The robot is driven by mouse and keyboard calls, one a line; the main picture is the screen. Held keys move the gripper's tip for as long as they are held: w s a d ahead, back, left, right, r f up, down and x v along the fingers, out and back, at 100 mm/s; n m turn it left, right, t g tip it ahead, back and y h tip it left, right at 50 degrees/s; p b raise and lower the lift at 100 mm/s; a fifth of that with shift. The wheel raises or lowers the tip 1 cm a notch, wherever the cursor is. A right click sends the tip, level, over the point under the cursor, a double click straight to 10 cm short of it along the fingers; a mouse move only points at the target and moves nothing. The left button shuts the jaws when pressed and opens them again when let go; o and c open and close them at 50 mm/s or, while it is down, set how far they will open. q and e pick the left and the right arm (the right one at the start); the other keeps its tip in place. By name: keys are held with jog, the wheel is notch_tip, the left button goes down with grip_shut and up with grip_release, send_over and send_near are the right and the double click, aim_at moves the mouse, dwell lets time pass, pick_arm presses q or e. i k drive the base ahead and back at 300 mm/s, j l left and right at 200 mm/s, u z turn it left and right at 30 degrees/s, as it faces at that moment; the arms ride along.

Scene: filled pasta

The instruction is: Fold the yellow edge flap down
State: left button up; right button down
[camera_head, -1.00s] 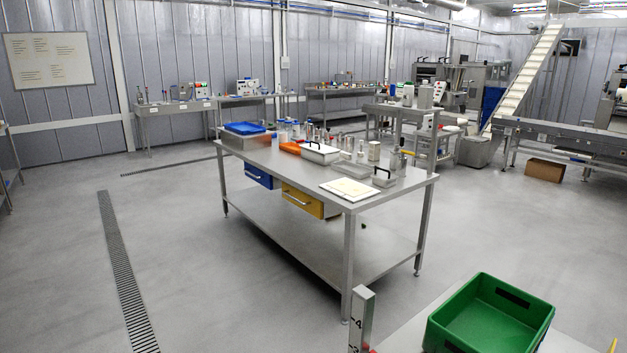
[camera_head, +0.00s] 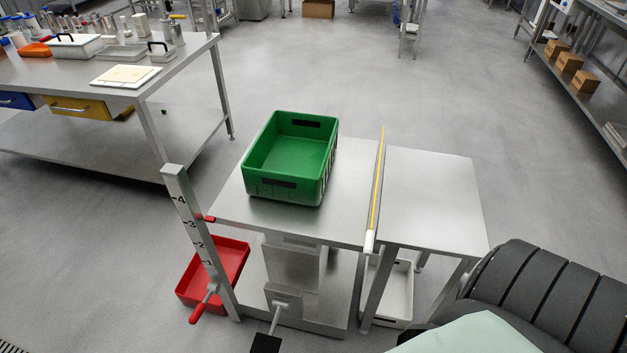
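The edge flap (camera_head: 376,198) is a long narrow strip with a yellow line along it. It runs front to back along the right edge of a metal lift table (camera_head: 345,215), at the seam with a lower-looking metal side table (camera_head: 435,200). It looks raised on edge, though its exact angle is hard to tell. A pale rounded end piece (camera_head: 369,242) sits at its near end. Neither of my grippers is in view.
A green crate (camera_head: 292,155) stands on the lift table. A numbered post (camera_head: 195,235) with a red pointer rises at its left. A red tray (camera_head: 225,270) and a white bin (camera_head: 398,295) are below. A workbench (camera_head: 190,55) stands back left; open floor lies behind.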

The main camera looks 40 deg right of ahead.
aim_at(370, 235)
jog(key=z, duration=1.6)
jog(key=l, duration=0.1)
